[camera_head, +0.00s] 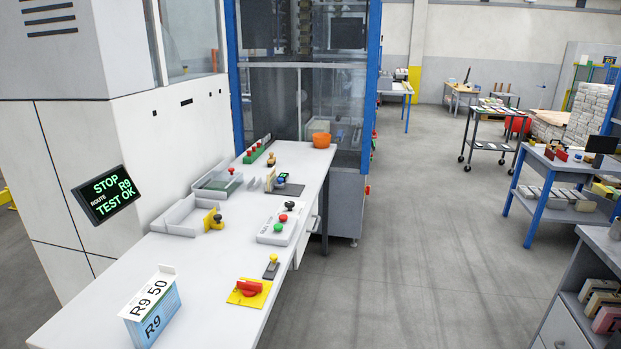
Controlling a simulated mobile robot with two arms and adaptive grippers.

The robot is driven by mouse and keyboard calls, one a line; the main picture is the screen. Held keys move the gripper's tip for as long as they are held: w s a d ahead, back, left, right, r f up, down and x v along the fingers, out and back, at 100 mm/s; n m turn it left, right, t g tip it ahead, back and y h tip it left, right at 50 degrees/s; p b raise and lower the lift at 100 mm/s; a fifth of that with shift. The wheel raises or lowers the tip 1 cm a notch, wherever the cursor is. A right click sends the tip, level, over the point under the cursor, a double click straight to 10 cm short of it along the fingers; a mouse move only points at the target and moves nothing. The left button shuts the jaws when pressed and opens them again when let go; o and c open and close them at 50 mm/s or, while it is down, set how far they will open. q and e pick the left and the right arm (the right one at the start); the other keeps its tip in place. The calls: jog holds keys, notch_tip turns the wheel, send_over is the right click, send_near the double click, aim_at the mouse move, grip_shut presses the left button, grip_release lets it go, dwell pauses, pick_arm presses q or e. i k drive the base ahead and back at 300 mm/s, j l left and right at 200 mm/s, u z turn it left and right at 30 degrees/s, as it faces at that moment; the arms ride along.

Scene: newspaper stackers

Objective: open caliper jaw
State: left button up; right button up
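No caliper can be made out for certain from here. A small upright yellowish piece (270,181) stands beside a dark pad (290,189) on the white bench (215,265), with a small blue item at the pad's edge. They are too small to tell whether either is part of a caliper, or how any jaw stands. Closer on the bench is a small grey block with a yellow knob (271,266). A yellow block with a black knob (213,219) sits by the grey trays. Neither of my grippers shows in the head view.
A wall display (106,195) reads STOP, TEST OK. Open floor (415,260) lies right of the bench.

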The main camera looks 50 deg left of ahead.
aim_at(277, 184)
jog(key=i+l+u, duration=0.1)
jog(key=i+u, duration=0.25)
jog(key=i, duration=0.15)
jog(key=i+l+u, duration=0.25)
jog(key=i+u, duration=0.15)
jog(key=i, duration=0.1)
